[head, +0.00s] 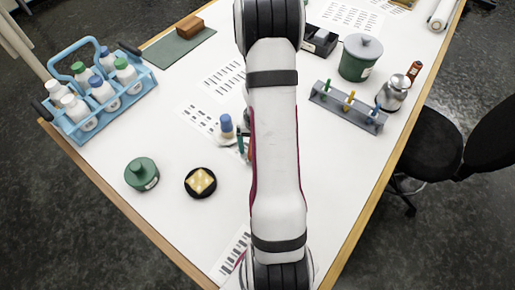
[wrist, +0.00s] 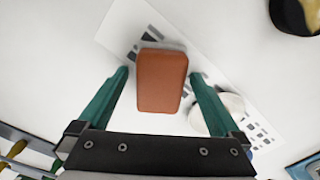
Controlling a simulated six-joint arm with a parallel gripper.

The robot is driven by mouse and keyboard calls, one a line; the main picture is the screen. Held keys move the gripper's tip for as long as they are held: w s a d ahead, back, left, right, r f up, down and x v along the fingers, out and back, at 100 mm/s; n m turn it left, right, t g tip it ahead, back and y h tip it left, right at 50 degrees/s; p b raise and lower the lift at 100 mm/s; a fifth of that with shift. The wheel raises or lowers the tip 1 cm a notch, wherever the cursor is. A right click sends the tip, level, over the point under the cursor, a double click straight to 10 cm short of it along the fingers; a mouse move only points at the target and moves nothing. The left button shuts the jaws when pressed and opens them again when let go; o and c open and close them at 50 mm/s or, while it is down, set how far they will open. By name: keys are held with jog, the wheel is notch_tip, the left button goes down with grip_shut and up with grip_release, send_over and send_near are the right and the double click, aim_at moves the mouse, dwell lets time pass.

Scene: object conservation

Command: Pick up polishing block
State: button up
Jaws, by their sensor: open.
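A reddish-brown block (wrist: 162,82) lies on the white table in the wrist view, partly over a printed sheet. My gripper (wrist: 159,77) is open, its two green fingers on either side of the block with a gap at each side. I cannot tell how far above it they are. Another brown block (head: 189,26) lies on a dark green mat (head: 166,50) at the back left. Which is the polishing block is not marked.
A blue-capped bottle (head: 226,125) stands close left of my gripper. A black dish (head: 201,194) and a green weight-like pot (head: 141,174) stand in front. A blue bottle carrier (head: 75,135) is left; a tube rack (head: 347,110) and green canister (head: 360,57) are right.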

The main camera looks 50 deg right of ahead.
jog(key=c, duration=1.4)
jog(key=shift+r, duration=0.1)
jog(key=r, duration=0.4)
jog(key=shift+s+d+r, duration=0.1)
jog(key=shift+s+r, duration=0.1)
jog(key=shift+s, duration=0.05)
jog(key=s+r, duration=0.2)
jog(key=s, duration=0.1)
jog(key=s+d+r, duration=0.1)
jog(key=s+r, duration=0.1)
jog(key=s, duration=0.2)
jog(key=s+d+r, duration=0.1)
jog(key=s+r, duration=0.1)
jog(key=s, duration=0.2)
jog(key=shift+r, duration=0.25)
